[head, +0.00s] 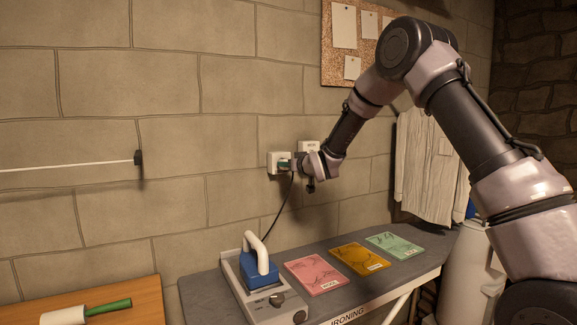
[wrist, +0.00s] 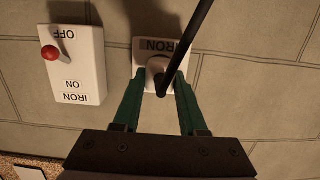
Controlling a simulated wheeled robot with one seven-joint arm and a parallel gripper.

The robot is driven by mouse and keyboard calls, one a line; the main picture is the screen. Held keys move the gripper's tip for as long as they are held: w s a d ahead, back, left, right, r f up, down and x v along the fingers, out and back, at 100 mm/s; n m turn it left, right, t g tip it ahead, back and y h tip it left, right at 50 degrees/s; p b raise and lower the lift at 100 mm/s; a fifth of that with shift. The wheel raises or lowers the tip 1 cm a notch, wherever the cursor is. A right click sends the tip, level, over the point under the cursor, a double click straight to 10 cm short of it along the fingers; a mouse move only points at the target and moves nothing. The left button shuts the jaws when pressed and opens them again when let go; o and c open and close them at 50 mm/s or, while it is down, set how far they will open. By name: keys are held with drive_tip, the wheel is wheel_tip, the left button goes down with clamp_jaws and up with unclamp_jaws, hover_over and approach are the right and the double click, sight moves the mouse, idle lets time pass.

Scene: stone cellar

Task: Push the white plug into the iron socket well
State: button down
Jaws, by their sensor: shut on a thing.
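The iron socket is a white plate (head: 275,159) on the stone wall; in the wrist view its plate (wrist: 145,47), labelled IRON, is upside down and partly covered. My gripper (head: 285,164) is right at the socket. In the wrist view the green fingers of my gripper (wrist: 159,82) are shut on the plug (wrist: 154,66), which shows pale and lies in front of the socket's well. The black cable crosses in front of it. I cannot tell how deep the plug sits. In the head view the plug is hidden by my fingers.
A white switch box (wrist: 75,80) with a red lever near OFF is beside the socket. The cable (head: 281,208) hangs to a blue iron (head: 258,267) on a grey ironing table (head: 205,300). Pink, orange and green cards lie there. A white cloth (head: 428,165) hangs at right.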

drive_tip(key=shift+w+a, duration=0.15)
drive_tip(key=shift+w, duration=0.05)
drive_tip(key=shift+c, duration=1.9)
unclamp_jaws()
drive_tip(key=v, duration=1.1)
